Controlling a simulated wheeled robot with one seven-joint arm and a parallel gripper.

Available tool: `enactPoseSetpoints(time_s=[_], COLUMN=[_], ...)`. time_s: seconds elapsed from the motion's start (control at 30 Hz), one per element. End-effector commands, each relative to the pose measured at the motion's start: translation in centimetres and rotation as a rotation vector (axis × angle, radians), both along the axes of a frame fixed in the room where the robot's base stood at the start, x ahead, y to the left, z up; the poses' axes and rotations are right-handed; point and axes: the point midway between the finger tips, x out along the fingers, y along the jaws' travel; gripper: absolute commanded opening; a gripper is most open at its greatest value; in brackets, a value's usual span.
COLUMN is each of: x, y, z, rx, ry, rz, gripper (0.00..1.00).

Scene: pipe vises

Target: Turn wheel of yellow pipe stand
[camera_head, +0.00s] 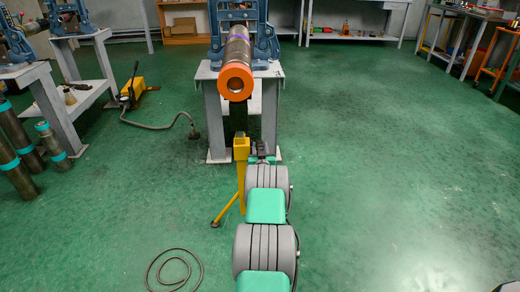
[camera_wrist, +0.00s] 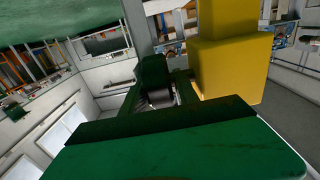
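The yellow pipe stand (camera_head: 241,150) stands on the green floor in front of the grey vise table, with a splayed leg reaching down to the left. My gripper (camera_head: 262,153) is close to the right side of its upper part in the head view. In the wrist view, the stand's yellow block (camera_wrist: 232,65) is large at the upper right, beside my gripper (camera_wrist: 160,92). A dark part with a grey rounded piece shows between the gripper's green-edged parts. I cannot tell whether it is the wheel or a finger. The wheel is not clearly visible, and the finger gap is unclear.
A pipe with an orange end ring (camera_head: 236,82) rests in a blue vise on the grey table (camera_head: 268,125), above and beyond my gripper. A yellow pump (camera_head: 135,88) with a hose is at the left. A loose cable (camera_head: 175,270) lies on the floor. The right floor is clear.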

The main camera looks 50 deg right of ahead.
Motion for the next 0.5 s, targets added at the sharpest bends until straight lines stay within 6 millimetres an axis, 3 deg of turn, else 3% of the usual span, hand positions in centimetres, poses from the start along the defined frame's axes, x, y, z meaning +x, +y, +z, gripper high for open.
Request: enactPoseSetpoints(time_s=[0.07,0.5], x=[-0.01,-0.03], y=[0.02,0.04], z=[0.03,0.00], rx=[0.000,0.000], ry=[0.000,0.000], rz=[0.000,0.000], gripper=[0.36,0.00])
